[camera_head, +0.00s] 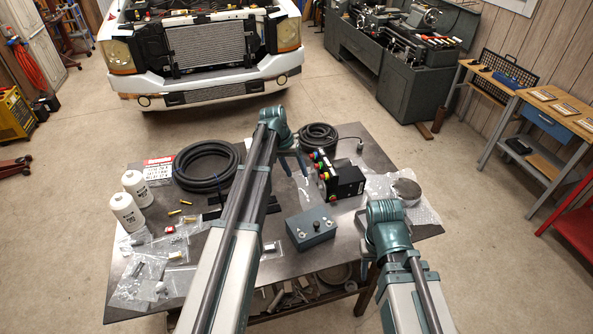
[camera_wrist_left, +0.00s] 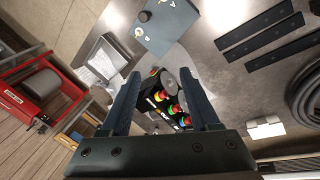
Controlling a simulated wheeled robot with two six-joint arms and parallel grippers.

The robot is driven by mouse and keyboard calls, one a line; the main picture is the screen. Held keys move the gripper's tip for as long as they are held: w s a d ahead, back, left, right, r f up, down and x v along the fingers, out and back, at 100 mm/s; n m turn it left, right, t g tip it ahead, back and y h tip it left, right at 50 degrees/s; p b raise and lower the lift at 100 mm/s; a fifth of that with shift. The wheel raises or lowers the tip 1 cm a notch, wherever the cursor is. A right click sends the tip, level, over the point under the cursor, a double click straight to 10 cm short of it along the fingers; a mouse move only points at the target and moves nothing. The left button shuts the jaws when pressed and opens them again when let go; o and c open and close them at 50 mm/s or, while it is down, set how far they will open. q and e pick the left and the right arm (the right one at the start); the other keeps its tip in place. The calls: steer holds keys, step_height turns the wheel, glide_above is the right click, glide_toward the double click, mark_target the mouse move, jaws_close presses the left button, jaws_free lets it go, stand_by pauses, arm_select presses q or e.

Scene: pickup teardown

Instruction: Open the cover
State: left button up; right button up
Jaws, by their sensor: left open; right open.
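A black control box (camera_head: 345,180) with coloured buttons along one side stands on the dark table, right of my left gripper (camera_head: 294,163). In the left wrist view the box (camera_wrist_left: 160,108) shows red, yellow and green buttons, with a grey round piece (camera_wrist_left: 187,90) at its near side. I cannot tell whether that piece is the cover. My left gripper (camera_wrist_left: 158,75) is open, its fingers appearing on either side of the box; I see no contact. My right gripper (camera_head: 366,270) is open by the table's front edge, mostly hidden by its own arm.
A grey-blue switch box (camera_head: 311,229) stands in front of the control box. Coiled black hoses (camera_head: 207,166) lie behind, with two white canisters (camera_head: 134,188) at left. Bubble wrap (camera_head: 425,207) and a round metal piece (camera_head: 406,190) lie at right. Small bagged parts cover the left front.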

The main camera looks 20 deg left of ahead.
arm_select(q)
steer(key=s+d+f+m+y+b, duration=0.1)
steer(key=s+d+f+b, duration=0.5)
steer(key=s+f+b, duration=0.1)
steer(key=s+d+f+m+g+y+b, duration=0.1)
steer(key=s+d+f+b, duration=0.5)
steer(key=s, duration=0.6)
steer(key=s+d+f+m+y+b, duration=0.1)
steer(key=s+d+f+y+b, duration=0.1)
steer(key=s+d+f+b, duration=0.4)
steer(key=s+f+b, duration=0.3)
steer(key=f+b, duration=0.1)
steer(key=shift+s+f+m+y, duration=0.3)
steer(key=shift+s+f, duration=0.05)
steer(key=shift+f, duration=0.05)
steer(key=w+a+r+n+t+p, duration=0.1)
steer(key=w+a+r+p, duration=0.2)
steer(key=w+r+p, duration=0.2)
steer(key=w+a+r+n+t+h+p, duration=0.1)
steer(key=w+a+r+t+p, duration=0.1)
steer(key=w+r+p, duration=0.3)
steer(key=w+a+r+n+t+p, duration=0.1)
steer(key=w+a+r+p, duration=0.2)
steer(key=w+r+p, duration=0.3)
steer(key=w+r, duration=0.1)
steer(key=w, duration=0.1)
steer(key=shift+w+a+r+n, duration=0.25)
steer(key=shift+w+a+n, duration=0.05)
steer(key=shift+w+a, duration=0.1)
steer(key=shift+f, duration=0.1)
